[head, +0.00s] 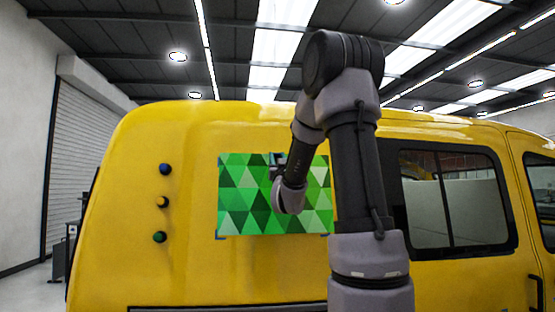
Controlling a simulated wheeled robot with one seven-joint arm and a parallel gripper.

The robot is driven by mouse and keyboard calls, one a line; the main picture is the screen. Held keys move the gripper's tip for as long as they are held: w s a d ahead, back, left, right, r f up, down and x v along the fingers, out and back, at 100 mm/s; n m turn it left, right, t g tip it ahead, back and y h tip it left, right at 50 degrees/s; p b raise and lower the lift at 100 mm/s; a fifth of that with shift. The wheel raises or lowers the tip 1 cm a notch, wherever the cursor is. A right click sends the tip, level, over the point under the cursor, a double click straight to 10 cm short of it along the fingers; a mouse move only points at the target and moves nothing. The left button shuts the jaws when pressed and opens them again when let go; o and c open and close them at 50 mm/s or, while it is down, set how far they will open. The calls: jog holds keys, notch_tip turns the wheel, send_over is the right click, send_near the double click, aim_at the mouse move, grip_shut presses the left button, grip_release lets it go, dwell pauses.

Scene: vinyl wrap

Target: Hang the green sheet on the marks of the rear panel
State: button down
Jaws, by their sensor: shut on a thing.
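The green sheet (245,205), patterned in light and dark green triangles, is upright and flat in front of the rear panel (190,260) of the yellow van. Dark blue corner marks show at its edges, clearest at the lower left (220,237). The sheet's outline lies close to these marks; I cannot tell whether it touches the panel. My gripper (279,165) is shut on the sheet near its upper middle. My wrist hides part of the sheet's middle and right, and the fingertips are hardly visible.
Three round knobs, blue (165,169), black-and-tan (162,202) and green (159,237), sit on the van's side left of the sheet. A dark side window (450,195) lies to the right, beyond my arm. A roller door (85,150) stands at far left.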

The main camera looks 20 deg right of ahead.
jog(key=w+d+f, duration=0.1)
jog(key=w, duration=0.5)
jog(key=shift+w+d+f, duration=0.2)
jog(key=shift+w+d, duration=0.05)
jog(key=shift+d, duration=0.15)
jog(key=shift+f, duration=0.15)
dwell(0.4)
jog(key=shift+w+d, duration=0.15)
jog(key=shift+w, duration=0.3)
dwell(0.6)
dwell(0.4)
jog(key=shift+c, duration=2.3)
grip_release()
jog(key=shift+f, duration=0.1)
